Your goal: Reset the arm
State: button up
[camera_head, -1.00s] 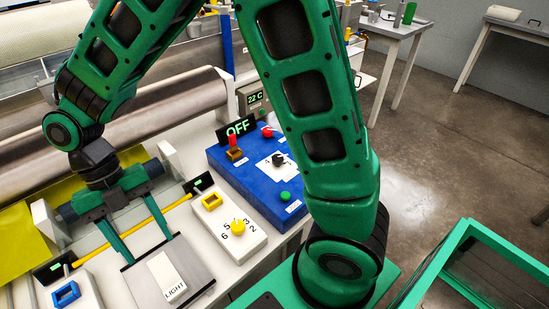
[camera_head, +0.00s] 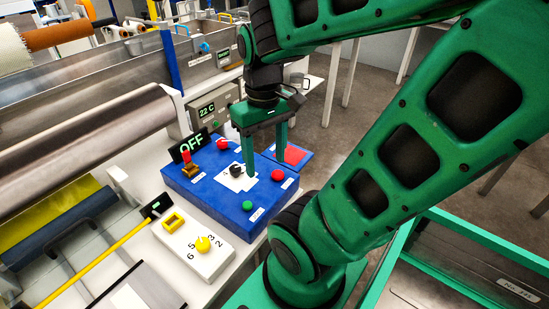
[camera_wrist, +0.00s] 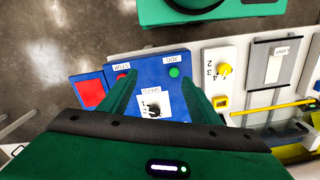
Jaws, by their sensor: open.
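My gripper (camera_head: 266,169) is open and points down over the right side of the blue control box (camera_head: 207,207). Nothing is between its fingers. In the wrist view, my gripper's fingers (camera_wrist: 161,78) lie either side of the box's white dial plate (camera_wrist: 166,97) with its black knob (camera_wrist: 154,111). The box also has red buttons (camera_head: 278,175), a green JOG button (camera_head: 247,206) and a red lever (camera_head: 185,159). I cannot tell whether the fingertips touch the box.
A white panel with a yellow knob (camera_head: 203,244) stands in front of the box. A metal roller (camera_head: 80,145) and trough lie left and behind. The display (camera_head: 206,110) reads 22 C and a sign reads OFF (camera_head: 190,146). A green-framed bin (camera_head: 440,225) is at right.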

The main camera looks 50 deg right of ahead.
jog(key=s+m, duration=0.1)
jog(key=s+d+m, duration=0.1)
jog(key=m, duration=0.1)
jog(key=shift+s+d+f+m, duration=0.1)
jog(key=shift+s+d+m, duration=0.2)
jog(key=shift+s, duration=0.1)
jog(key=shift+w+f, duration=0.25)
jog(key=shift+w, duration=0.4)
dwell(1.1)
